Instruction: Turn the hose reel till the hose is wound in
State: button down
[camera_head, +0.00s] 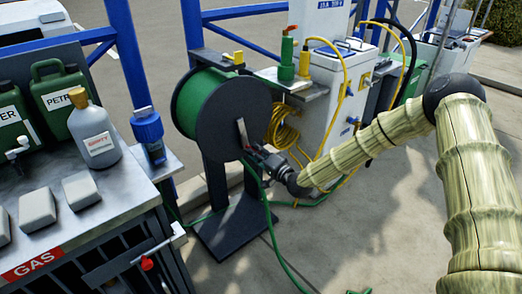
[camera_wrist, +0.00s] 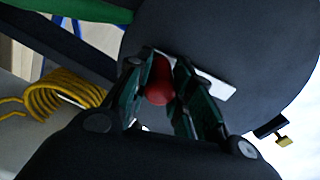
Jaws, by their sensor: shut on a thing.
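The hose reel (camera_head: 233,122) has a dark round side disc and a green drum, and stands on a dark post and foot plate. Green hose (camera_head: 268,215) hangs from it and runs over the ground. A light crank arm (camera_head: 242,132) is on the disc. In the wrist view my gripper (camera_wrist: 158,82) is shut on the red crank knob (camera_wrist: 159,80), with a finger on each side. The light crank arm (camera_wrist: 210,84) shows behind the fingers, against the dark disc (camera_wrist: 255,50). In the head view my gripper (camera_head: 252,152) is at the disc's lower right and hides the knob.
A metal bench (camera_head: 120,190) with a grey bottle (camera_head: 95,135) and green cans (camera_head: 60,95) is at left. A coiled yellow hose (camera_head: 285,125) hangs right of the reel, near a white cabinet (camera_head: 330,100). Paved ground in front is mostly clear except for hose.

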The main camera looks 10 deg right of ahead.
jog(key=shift+s+a+f+m, duration=0.1)
jog(key=shift+s+a+m, duration=0.2)
jog(key=shift+a+m, duration=0.2)
jog(key=shift+s+a+f+m, duration=0.1)
jog(key=shift+s+a+m, duration=0.15)
jog(key=shift+a+m, duration=0.25)
jog(key=c, duration=1.2)
grip_release()
jog(key=shift+d, duration=0.1)
jog(key=v, duration=1.2)
